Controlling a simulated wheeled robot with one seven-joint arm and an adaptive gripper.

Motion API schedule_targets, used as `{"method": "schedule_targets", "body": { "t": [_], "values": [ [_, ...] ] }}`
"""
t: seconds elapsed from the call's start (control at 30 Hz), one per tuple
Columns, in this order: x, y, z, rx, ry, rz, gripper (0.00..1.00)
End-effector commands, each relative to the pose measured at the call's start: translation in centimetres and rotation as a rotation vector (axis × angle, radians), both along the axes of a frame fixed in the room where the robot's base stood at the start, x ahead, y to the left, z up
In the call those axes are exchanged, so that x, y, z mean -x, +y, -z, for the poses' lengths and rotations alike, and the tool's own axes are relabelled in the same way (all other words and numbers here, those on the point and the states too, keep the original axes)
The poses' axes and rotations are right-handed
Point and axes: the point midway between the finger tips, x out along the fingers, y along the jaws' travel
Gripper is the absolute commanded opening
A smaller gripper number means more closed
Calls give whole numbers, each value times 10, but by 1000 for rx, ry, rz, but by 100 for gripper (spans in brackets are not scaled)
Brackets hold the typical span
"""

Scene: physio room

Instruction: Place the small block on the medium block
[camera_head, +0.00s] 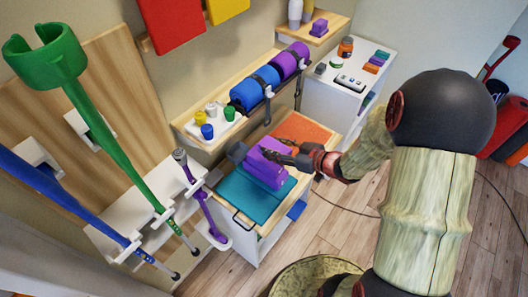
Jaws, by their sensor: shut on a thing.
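Purple blocks are stacked on the teal mat (240,203) on the wooden table top. A wider purple block (264,179) lies underneath, and a smaller purple block (259,160) is over it. My gripper (272,154) comes in from the right at the top of the stack and is shut on the upper purple block. My fingers partly cover that block. I cannot tell whether it rests fully on the block below. The edges between the blocks are hard to make out at this size.
A grey dumbbell-like thing (236,152) stands close left of the stack. An orange mat (302,130) lies behind my gripper. A wall shelf (190,125) holds small cups and blue and purple rolls. Crutches (120,150) stand at left. The teal mat's front is clear.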

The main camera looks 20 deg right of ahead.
Motion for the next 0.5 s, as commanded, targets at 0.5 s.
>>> {"method": "schedule_targets", "body": {
  "t": [0.5],
  "values": [
    [-63, 12, 60, 0, 0, 0, 16]
  ]
}}
